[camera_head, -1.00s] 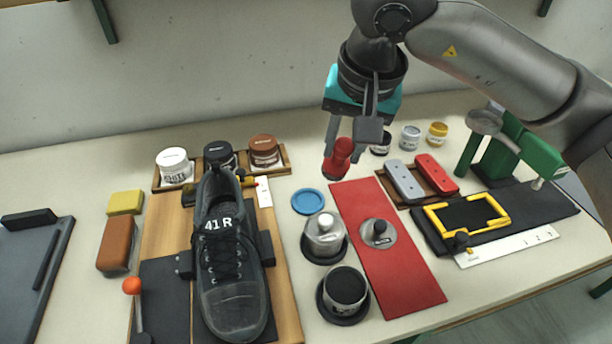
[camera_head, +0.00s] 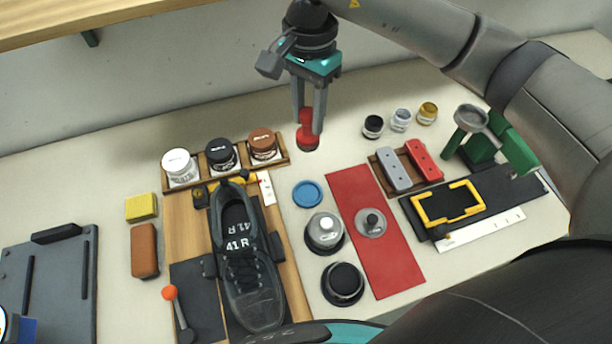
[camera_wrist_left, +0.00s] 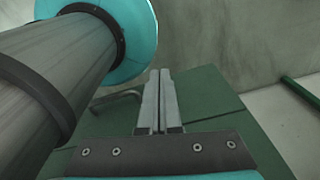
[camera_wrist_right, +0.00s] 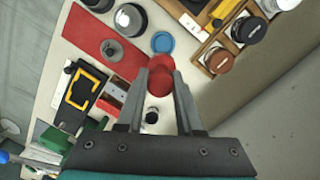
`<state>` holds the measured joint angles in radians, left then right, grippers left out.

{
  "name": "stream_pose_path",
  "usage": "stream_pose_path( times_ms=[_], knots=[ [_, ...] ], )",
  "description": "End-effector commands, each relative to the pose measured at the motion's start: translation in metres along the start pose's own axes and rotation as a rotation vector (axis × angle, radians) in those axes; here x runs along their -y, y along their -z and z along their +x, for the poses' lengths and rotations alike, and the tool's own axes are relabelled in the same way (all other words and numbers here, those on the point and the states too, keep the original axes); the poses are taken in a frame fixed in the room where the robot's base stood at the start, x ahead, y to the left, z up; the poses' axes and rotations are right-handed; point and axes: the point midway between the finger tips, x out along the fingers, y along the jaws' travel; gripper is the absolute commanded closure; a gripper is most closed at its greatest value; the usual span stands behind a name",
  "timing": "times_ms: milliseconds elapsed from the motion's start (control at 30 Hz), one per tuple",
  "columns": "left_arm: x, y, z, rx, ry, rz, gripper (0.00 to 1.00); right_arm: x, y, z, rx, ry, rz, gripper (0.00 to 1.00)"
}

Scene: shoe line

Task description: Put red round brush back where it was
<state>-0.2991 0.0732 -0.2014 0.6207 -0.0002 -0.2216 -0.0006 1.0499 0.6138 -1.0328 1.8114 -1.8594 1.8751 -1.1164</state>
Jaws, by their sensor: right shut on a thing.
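My right gripper (camera_head: 309,115) is shut on the red round brush (camera_head: 307,142), near the back edge of the table, right of the jar rack. The brush looks nearly upright; I cannot tell whether its base touches the table. In the right wrist view the brush (camera_wrist_right: 160,80) sits between the fingertips (camera_wrist_right: 160,72), partly hidden by them. My left gripper (camera_wrist_left: 160,100) is shut and empty in the left wrist view, away from the work items.
A wooden rack (camera_head: 285,150) with white, black and brown jars stands left of the brush. A blue lid (camera_head: 307,194) and red mat (camera_head: 350,190) lie in front. Three small tins, one of them gold (camera_head: 428,112), stand to the right.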

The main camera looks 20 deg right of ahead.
Motion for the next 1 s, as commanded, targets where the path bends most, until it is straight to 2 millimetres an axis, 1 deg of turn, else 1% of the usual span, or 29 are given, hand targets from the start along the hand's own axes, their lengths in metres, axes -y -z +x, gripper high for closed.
stream_pose_path(
  times_ms=[400, 500, 600, 767, 900, 1000],
  knots=[
    [0.002, -0.004, -0.005, 0.007, 0.002, 0.0, 1.0, 0.003, 0.006, 0.108, 0.002, -0.007, 0.0, 1.0],
    [0.003, -0.004, -0.006, 0.007, 0.004, 0.001, 1.0, 0.004, 0.008, 0.129, 0.002, -0.006, 0.0, 1.0],
    [0.004, -0.004, -0.006, 0.006, 0.005, 0.001, 1.0, 0.005, 0.009, 0.143, 0.001, -0.003, -0.001, 1.0],
    [0.005, -0.004, -0.005, 0.006, 0.006, 0.001, 1.0, 0.006, 0.01, 0.155, 0.0, -0.003, -0.001, 1.0],
    [0.005, -0.004, -0.005, 0.005, 0.006, 0.0, 1.0, 0.007, 0.011, 0.177, 0.002, -0.004, 0.0, 1.0],
    [0.005, -0.003, -0.004, 0.004, 0.006, 0.0, 1.0, 0.007, 0.012, 0.189, 0.001, -0.003, -0.001, 1.0]
  ],
)
